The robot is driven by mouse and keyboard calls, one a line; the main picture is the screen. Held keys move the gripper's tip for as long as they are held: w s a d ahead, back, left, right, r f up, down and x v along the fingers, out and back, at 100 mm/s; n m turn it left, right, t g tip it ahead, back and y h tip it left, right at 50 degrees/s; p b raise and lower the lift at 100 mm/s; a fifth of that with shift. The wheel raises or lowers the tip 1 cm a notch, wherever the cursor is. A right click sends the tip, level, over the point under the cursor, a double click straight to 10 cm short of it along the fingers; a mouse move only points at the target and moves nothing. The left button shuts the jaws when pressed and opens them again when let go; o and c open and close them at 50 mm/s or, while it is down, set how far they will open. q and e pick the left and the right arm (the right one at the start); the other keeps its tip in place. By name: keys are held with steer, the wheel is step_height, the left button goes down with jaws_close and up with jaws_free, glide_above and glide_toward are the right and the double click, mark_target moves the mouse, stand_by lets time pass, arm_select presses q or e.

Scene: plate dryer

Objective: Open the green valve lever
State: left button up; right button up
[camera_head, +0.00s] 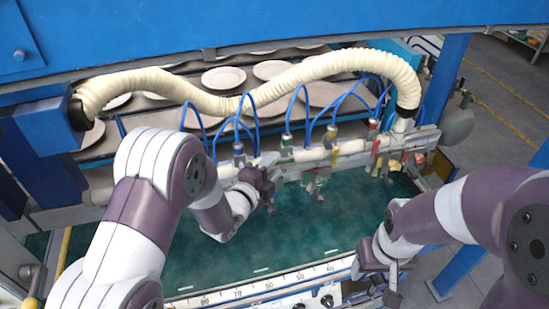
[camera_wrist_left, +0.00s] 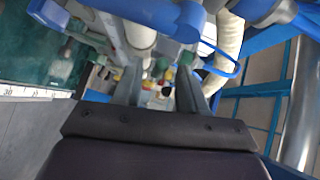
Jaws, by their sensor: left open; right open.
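A white pipe (camera_head: 315,154) with several small valves runs across the machine in the head view. My right gripper (camera_head: 392,285) is open, low at the right, near the front ruler edge.
A cream corrugated hose (camera_head: 240,104) arches above the pipe, and thin blue tubes (camera_head: 304,110) drop to the valves. White plates (camera_head: 224,78) lie on racks behind. A green surface (camera_head: 320,225) lies below the pipe, with a numbered ruler (camera_head: 270,284) along its front.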

arm_select(q)
steer(key=shift+w+d, duration=0.35)
steer(key=shift+w, duration=0.2)
steer(key=shift+f, duration=0.1)
jaws_close()
steer(key=n+t+b, duration=0.1)
steer(key=b, duration=0.4)
steer(key=f+n+t+h+b, duration=0.1)
steer(key=b, duration=0.5)
steer(key=f+n+t+b, duration=0.1)
steer(key=n+b, duration=0.1)
steer(key=b, duration=0.3)
steer(key=shift+d+f+t+h+b, duration=0.25)
steer(key=shift+t+h+b, duration=0.05)
steer(key=shift+t+b, duration=0.1)
steer(key=shift+w+r, duration=0.1)
steer(key=shift+r, duration=0.1)
